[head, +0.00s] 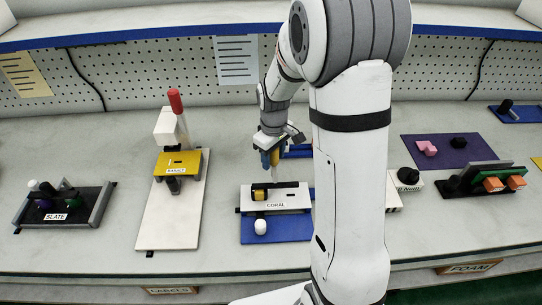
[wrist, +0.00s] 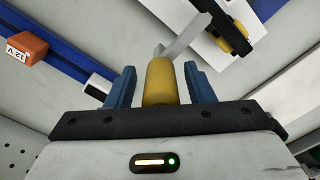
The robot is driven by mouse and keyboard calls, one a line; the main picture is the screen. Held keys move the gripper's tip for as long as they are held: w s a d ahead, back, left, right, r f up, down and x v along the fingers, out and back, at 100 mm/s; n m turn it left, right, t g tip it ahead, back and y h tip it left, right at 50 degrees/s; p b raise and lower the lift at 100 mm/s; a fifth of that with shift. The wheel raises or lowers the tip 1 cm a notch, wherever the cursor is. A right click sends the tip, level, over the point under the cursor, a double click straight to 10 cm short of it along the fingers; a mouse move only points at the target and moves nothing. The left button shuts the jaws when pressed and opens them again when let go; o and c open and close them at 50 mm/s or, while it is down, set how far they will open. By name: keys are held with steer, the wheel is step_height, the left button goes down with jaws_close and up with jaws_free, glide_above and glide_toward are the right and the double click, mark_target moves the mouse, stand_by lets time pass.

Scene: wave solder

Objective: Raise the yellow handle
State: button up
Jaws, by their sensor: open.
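The yellow handle (wrist: 160,82) is a rounded cylinder on a flat grey bar (wrist: 188,36), seen in the wrist view. My gripper (wrist: 157,85) has its two blue fingers open on either side of the handle, with small gaps showing at both sides. In the head view my gripper (head: 270,158) is above and behind the white block labelled CORAL (head: 275,205), and a bit of yellow shows between its fingers. The lower end of the handle's bar is hard to make out there.
The CORAL block sits on a blue base (head: 290,229) with a white knob (head: 260,227). Left are a white board with a red-handled lever (head: 175,101) and the SLATE fixture (head: 55,217). Right are a purple mat (head: 470,143) and orange blocks (head: 493,184). A shelf overhangs the back.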

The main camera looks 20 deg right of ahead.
steer(key=shift+f, duration=0.15)
steer(key=shift+c, duration=0.3)
jaws_close()
